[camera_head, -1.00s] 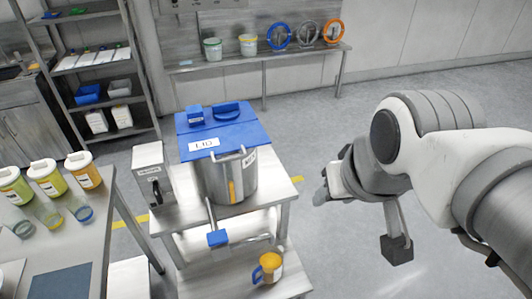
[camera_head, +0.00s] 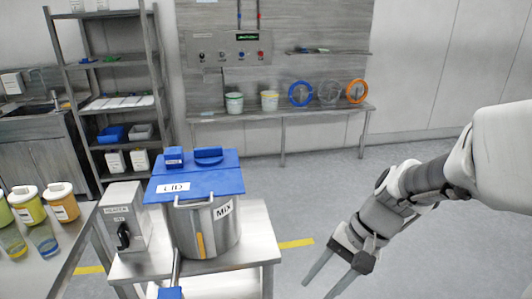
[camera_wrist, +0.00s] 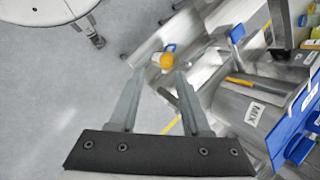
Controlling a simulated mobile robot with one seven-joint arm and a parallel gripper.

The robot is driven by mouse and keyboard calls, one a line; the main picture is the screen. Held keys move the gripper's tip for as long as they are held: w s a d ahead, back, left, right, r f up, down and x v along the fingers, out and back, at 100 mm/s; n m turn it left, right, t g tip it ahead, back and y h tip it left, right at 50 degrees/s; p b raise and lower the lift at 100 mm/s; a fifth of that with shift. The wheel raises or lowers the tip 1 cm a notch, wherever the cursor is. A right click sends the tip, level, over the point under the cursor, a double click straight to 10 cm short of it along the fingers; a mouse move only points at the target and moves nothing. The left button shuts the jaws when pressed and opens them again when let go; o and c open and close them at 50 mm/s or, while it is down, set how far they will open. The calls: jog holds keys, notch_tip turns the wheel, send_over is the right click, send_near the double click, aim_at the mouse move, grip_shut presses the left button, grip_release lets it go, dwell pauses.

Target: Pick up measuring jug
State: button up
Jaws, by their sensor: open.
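A small jug (camera_wrist: 164,60), orange with a bit of blue at its side, looks like the measuring jug. It sits on a metal shelf in the wrist view, just beyond my fingertips and roughly between them. It is not in the head view now. My gripper (camera_wrist: 158,74) is open and empty, its two fingers spread and pointing towards the jug, apart from it. In the head view my gripper (camera_head: 322,284) hangs at the lower right, to the right of the metal stand, fingers pointing down and left.
A steel pot (camera_head: 208,230) marked MIX, with a blue lid (camera_head: 200,180), stands on the metal stand (camera_head: 258,238) beside a grey box (camera_head: 125,225). The pot is at the right in the wrist view (camera_wrist: 232,105). Open floor (camera_head: 330,205) lies between stand and arm.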

jog(key=w+a+f+m+y+b, duration=0.1)
jog(key=w+f+m+y+b, duration=0.25)
jog(key=f, duration=0.85)
jog(key=w+f+m+y+b, duration=0.2)
jog(key=f+m+b, duration=0.25)
jog(key=f, duration=0.65)
jog(key=w+a+f+m+y+b, duration=0.1)
jog(key=w+f+m+y+b, duration=0.2)
jog(key=f, duration=0.9)
jog(key=shift+m+t, duration=0.3)
jog(key=shift+m, duration=0.4)
jog(key=b+x, duration=0.1)
jog(key=x, duration=0.4)
jog(key=b+x, duration=0.1)
jog(key=x, duration=0.5)
jog(key=s+b+x, duration=0.1)
jog(key=x, duration=0.4)
jog(key=shift+a, duration=0.4)
jog(key=shift+c, duration=0.3)
grip_shut()
